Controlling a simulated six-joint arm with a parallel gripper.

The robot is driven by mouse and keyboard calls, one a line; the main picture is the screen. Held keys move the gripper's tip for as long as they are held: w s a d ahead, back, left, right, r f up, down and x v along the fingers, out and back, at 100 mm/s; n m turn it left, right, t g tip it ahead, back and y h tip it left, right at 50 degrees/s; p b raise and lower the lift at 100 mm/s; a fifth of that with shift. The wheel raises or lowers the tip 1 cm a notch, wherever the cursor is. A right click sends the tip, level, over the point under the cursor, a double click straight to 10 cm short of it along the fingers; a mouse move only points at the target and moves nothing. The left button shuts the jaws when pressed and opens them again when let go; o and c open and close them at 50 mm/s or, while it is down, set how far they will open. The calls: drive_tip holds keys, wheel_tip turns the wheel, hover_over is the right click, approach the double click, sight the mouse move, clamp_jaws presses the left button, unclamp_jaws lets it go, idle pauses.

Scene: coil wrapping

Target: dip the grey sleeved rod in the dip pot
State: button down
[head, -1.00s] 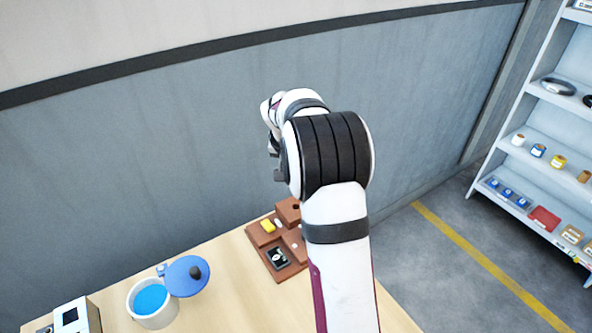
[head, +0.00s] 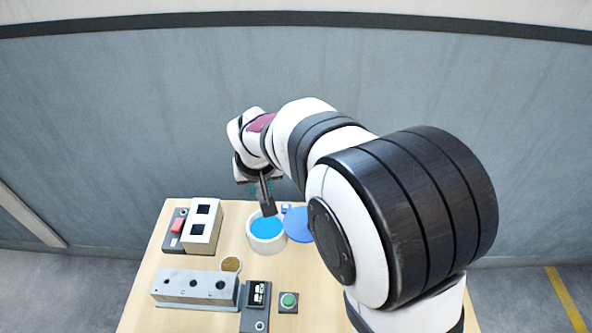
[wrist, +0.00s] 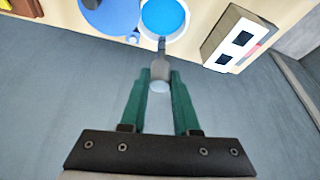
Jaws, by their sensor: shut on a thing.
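My gripper (head: 266,188) hangs behind and above the dip pot (head: 267,249) in the head view. In the wrist view its green fingers (wrist: 160,84) are shut on the grey sleeved rod (wrist: 161,58). The rod points away from the fingers, and its thin end overlaps the rim of the pot (wrist: 181,37). In the head view the rod's dark grey part (head: 268,206) reaches down to the pot's far edge. The pot is white, open and filled with blue liquid. I cannot tell whether the rod touches the liquid.
A blue lid (head: 299,226) lies just right of the pot. A white box with two dark windows (head: 203,224) stands left of it. In front are a grey block with holes (head: 195,289), a small round dish (head: 231,264) and a green button (head: 288,300).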

wheel_tip(320, 180, down, 11)
drive_tip(key=shift+r, duration=0.15)
idle(0.6)
idle(2.5)
drive_tip(key=shift+r, duration=3.25)
drive_tip(key=shift+r, duration=1.5)
